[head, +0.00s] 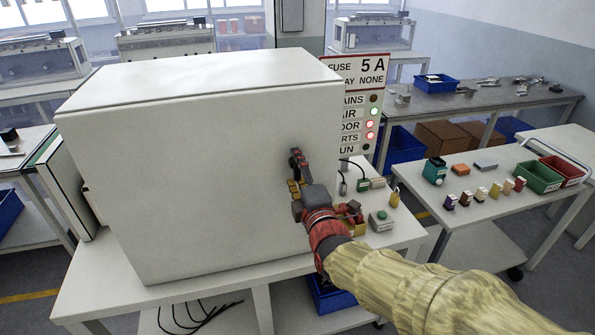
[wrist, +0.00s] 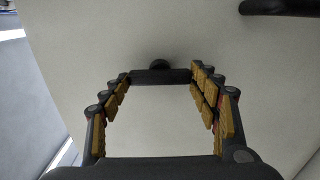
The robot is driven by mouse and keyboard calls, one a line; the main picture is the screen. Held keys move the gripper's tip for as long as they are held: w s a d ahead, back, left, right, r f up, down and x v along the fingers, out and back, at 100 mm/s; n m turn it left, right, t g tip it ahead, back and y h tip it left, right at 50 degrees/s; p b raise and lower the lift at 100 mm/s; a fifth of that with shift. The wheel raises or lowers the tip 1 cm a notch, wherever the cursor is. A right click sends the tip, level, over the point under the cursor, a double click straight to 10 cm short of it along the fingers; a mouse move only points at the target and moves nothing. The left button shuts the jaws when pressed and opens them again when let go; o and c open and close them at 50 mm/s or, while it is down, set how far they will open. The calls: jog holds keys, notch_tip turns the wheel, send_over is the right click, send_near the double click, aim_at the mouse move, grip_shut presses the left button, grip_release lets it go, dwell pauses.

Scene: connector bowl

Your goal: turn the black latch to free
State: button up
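My gripper (head: 322,185) reaches to the right part of the front of a large white box (head: 200,180). In the wrist view its two gold-padded fingers (wrist: 160,82) are spread wide, with pale box surface between them. A black bar, which looks like the latch (wrist: 160,76), lies crosswise between the fingertips, with a round black knob just above it. I cannot tell whether the fingertips touch its ends. The gripper hides the latch in the head view. Another dark bar-shaped part (wrist: 275,7) shows at the top right of the wrist view, cut off by the edge.
The box stands on a white table (head: 230,283). A sign with lamps (head: 362,100) stands behind; door and parts lamps are red, air green. A side table (head: 480,210) holds bins and small coloured parts.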

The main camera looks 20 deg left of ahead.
jog(key=o, duration=0.4)
jog(key=shift+o, duration=0.2)
jog(key=shift+s, duration=0.1)
jog(key=v, duration=1.2)
jog(key=shift+a, duration=0.1)
